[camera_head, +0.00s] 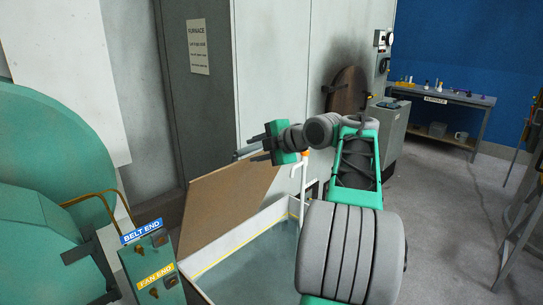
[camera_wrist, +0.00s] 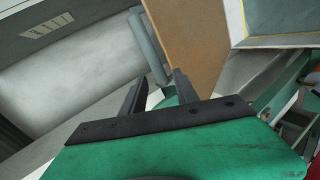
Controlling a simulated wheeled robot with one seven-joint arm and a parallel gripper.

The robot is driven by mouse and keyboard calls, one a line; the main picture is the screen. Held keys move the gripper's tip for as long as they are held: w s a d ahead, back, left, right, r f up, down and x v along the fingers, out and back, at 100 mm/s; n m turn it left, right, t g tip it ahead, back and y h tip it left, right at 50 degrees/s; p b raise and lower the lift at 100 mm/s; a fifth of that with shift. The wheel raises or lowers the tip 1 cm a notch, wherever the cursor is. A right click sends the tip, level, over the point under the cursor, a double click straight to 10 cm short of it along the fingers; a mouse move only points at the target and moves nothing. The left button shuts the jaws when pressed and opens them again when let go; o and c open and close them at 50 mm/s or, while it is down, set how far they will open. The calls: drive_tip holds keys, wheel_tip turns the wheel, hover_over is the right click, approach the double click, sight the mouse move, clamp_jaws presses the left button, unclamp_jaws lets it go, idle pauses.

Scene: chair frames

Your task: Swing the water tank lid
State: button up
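The water tank lid (camera_head: 225,208) is a brown board, raised and tilted above the tank (camera_head: 218,258), which has a white rim with a yellow line and water inside. In the wrist view the lid (camera_wrist: 190,40) shows just beyond my fingertips. A grey round bar (camera_wrist: 146,40) runs along the lid's edge. My gripper (camera_head: 256,148) is at the lid's upper edge, fingers pointing left. In the wrist view my gripper (camera_wrist: 159,76) has its fingers apart, with the bar's near end showing between them. I cannot tell whether they touch it.
A green control box (camera_head: 155,262) labelled belt end and fan end stands at the front left beside large green machinery (camera_head: 40,190). A furnace wall stands behind.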

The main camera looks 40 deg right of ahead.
sight(254, 150)
drive_tip(key=s+d+n, duration=0.2)
drive_tip(key=d, duration=0.2)
drive_tip(key=shift+t, duration=0.4)
drive_tip(key=x, duration=0.2)
drive_tip(key=p+x, duration=0.1)
drive_tip(key=x, duration=0.2)
drive_tip(key=r+x, duration=0.1)
drive_tip(key=x, duration=0.1)
drive_tip(key=shift+w+a+f+p, duration=0.15)
drive_tip(key=shift+w+p, duration=0.2)
drive_tip(key=shift+w, duration=0.1)
drive_tip(key=shift+f, duration=0.3)
clamp_jaws()
